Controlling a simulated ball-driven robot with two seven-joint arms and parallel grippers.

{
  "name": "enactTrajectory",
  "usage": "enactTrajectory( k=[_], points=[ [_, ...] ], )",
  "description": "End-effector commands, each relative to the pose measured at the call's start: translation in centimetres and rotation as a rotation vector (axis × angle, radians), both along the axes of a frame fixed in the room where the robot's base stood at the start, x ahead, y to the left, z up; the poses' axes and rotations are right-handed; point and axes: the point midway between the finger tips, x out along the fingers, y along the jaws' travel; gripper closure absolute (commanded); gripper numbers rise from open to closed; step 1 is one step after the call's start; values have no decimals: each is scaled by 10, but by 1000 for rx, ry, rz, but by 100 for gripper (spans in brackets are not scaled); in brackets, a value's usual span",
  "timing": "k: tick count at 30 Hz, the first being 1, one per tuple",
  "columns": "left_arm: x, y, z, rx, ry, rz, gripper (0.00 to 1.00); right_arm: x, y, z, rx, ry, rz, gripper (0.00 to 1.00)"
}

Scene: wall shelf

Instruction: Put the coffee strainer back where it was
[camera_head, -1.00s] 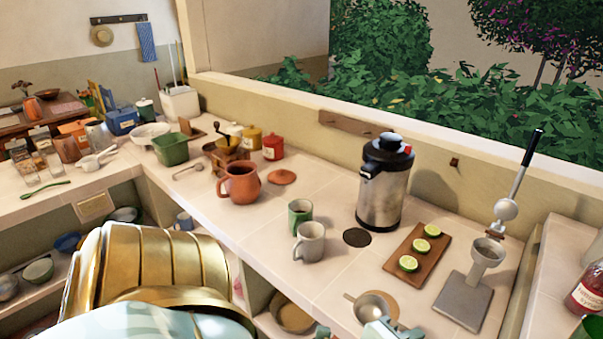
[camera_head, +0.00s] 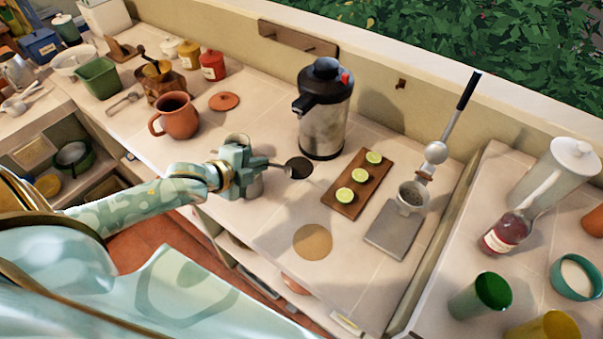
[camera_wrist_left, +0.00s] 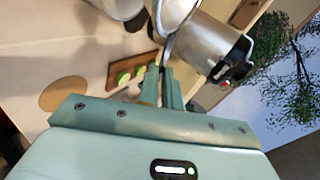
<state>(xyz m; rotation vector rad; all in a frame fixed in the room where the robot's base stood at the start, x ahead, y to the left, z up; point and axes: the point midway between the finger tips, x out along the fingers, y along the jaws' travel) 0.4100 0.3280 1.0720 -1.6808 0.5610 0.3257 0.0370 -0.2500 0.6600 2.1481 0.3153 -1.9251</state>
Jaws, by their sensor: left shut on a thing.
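My left gripper (camera_head: 282,167) reaches in from the left over the counter. It is shut on a thin metal part, which I take to be the coffee strainer (camera_head: 287,172); only a little of it shows in the head view. In the left wrist view, a shiny curved metal piece (camera_wrist_left: 173,43) rises from between the closed fingers (camera_wrist_left: 164,84). The strainer's full shape is hard to make out. A round tan mat (camera_head: 312,241) lies bare on the counter. My right gripper is not in view.
A board with lime slices (camera_head: 345,203) and a coffee stand (camera_head: 394,230) are to the right. A peg rail (camera_head: 298,38) is on the wall.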

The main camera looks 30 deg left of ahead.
Motion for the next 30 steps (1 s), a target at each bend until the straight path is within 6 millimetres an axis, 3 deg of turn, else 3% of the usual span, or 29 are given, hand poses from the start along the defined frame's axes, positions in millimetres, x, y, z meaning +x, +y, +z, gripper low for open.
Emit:
enactTrajectory(
  k=[1, 3, 7, 18, 24, 30],
  points=[
    [6, 15, 14, 1, 5, 10, 100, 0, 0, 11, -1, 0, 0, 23],
    [12, 29, 20, -7, 11, 21, 100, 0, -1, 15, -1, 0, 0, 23],
    [21, 32, 20, -19, 14, 34, 100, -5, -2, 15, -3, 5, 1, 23],
    [69, -44, -27, -22, 16, 33, 100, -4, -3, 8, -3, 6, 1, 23],
    [81, -65, -58, -18, 17, 32, 100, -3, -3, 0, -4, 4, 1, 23],
    [87, -72, -68, -16, 15, 32, 100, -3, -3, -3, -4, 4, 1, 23]
  ],
)
